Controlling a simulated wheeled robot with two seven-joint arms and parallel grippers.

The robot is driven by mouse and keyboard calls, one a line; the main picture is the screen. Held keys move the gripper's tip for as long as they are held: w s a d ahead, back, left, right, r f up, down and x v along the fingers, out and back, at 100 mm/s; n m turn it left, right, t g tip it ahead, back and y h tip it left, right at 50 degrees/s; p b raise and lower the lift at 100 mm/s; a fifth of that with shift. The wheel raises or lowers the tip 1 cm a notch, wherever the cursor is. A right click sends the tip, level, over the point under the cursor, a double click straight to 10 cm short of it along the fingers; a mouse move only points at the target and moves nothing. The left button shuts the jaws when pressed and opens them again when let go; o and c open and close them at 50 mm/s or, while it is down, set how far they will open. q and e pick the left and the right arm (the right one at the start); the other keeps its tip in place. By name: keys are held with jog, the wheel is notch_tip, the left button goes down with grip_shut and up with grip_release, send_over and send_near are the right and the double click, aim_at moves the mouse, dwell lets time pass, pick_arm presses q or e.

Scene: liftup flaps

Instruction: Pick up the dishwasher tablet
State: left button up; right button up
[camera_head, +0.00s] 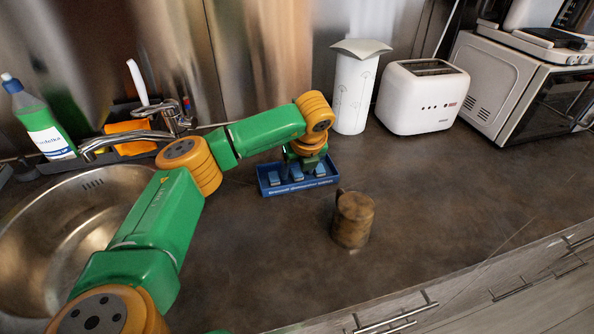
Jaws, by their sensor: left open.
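Small blue-and-white dishwasher tablets stand in a blue tray (297,188) on the countertop, in the middle of the head view. One tablet (273,178) shows at the left of the tray and another (320,171) at the right. A middle tablet (296,173) sits between them. My left arm reaches in from the left, and my left gripper (299,168) points down at the tray from above. It is open; its fingertips are close to the tablets, and I cannot tell whether they touch one. My right gripper is not in view.
A brown mug (353,219) stands just right of the tray. A paper towel roll (355,92), a white toaster (421,97) and a microwave (515,88) stand behind. A sink (62,225), tap (125,138) and green bottle (42,122) are at left.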

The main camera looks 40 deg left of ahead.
pick_arm(q)
jog(key=shift+s+r, duration=0.1)
grip_shut()
